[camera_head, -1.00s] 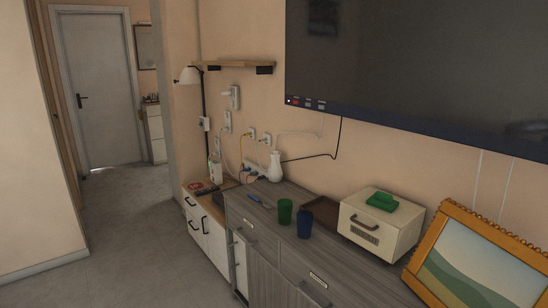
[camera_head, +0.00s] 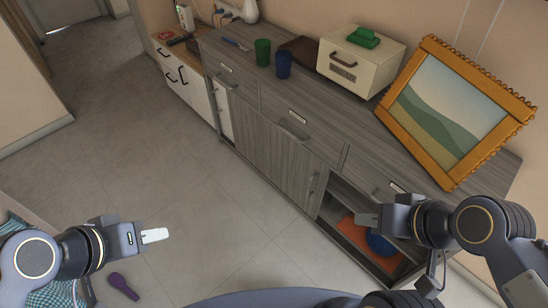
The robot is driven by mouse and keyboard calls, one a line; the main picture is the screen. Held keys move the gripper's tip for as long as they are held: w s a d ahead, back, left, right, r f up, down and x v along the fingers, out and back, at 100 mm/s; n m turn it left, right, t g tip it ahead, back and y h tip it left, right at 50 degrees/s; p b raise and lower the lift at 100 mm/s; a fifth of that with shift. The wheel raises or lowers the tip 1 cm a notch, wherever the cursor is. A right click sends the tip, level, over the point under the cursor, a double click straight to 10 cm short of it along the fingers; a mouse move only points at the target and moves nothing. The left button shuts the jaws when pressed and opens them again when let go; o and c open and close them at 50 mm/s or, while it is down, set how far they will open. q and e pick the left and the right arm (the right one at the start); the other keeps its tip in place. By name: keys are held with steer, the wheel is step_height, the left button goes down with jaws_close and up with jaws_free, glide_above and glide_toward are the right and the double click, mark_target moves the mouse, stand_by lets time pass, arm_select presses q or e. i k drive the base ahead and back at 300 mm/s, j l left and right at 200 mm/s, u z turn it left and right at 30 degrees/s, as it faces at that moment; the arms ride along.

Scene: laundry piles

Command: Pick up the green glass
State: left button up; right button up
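The green glass (camera_head: 262,52) stands upright on the grey wooden sideboard (camera_head: 330,135), near its far end. A dark blue glass (camera_head: 283,64) stands close to its right. Nothing covers the green glass. My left gripper (camera_head: 154,236) is at the lower left, over the floor and well away from the glass. A pale finger shows, but its opening is not clear. My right gripper (camera_head: 368,221) is at the lower right, in front of the sideboard's open lower shelf, also far from the glass. Its finger opening is not clear either. I see no object in either gripper.
A cream box (camera_head: 361,62) with a green item (camera_head: 363,37) on top and a wooden picture frame (camera_head: 450,110) stand right of the glasses. A dark tray (camera_head: 302,52) and white vase (camera_head: 250,12) are nearby. A purple object (camera_head: 123,286) lies lower left. Floor before the sideboard is clear.

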mark_target(263, 53)
steer(key=i+j+z, duration=0.15)
steer(key=i+j, duration=0.35)
steer(key=i+j+z, duration=0.2)
steer(key=i+j, duration=0.35)
steer(key=i, duration=0.15)
steer(key=i+j+z, duration=0.15)
steer(key=i+j, duration=0.45)
steer(key=i+j+z, duration=0.2)
steer(key=i+j, duration=0.3)
steer(key=j, duration=0.25)
